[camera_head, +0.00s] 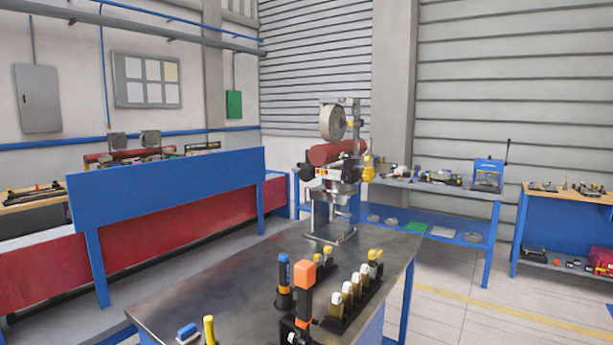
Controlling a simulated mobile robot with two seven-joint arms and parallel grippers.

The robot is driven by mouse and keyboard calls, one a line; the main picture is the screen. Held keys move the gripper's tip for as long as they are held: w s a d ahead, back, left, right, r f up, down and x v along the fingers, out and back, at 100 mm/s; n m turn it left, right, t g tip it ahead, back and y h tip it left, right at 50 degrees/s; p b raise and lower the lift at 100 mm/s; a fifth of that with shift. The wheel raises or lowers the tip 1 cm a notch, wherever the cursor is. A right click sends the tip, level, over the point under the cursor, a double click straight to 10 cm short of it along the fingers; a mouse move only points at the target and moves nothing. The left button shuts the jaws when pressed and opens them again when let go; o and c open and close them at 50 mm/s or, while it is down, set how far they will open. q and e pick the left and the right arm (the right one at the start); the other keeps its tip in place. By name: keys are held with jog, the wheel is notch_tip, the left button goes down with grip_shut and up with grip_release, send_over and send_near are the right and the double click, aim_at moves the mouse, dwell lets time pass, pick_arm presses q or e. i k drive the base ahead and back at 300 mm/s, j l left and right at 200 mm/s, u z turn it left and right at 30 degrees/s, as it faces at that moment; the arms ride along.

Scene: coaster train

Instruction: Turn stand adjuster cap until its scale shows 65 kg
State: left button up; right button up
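A metal stand-like assembly (333,185) rises behind the far end of the dark-topped workbench (230,290). It carries a round pale disc (332,122), a red cylinder (336,152) and yellow parts (367,166) on its right side. I cannot tell which part is the adjuster cap, and no kg scale is readable at this size. Neither of my grippers is in view.
An orange-headed black tool (304,280) and several yellow-and-white-topped pieces (350,295) in a black rack crowd the bench's near right. A yellow handle (209,330) and a blue block (187,333) are at the front. The bench's left and middle are clear. A blue barrier (170,195) stands left.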

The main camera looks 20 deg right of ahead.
aim_at(369, 175)
jog(key=u, duration=0.4)
jog(key=l+u, duration=0.15)
jog(key=u, duration=0.2)
jog(key=l+u, duration=0.1)
jog(key=u, duration=0.3)
jog(key=l, duration=4.4)
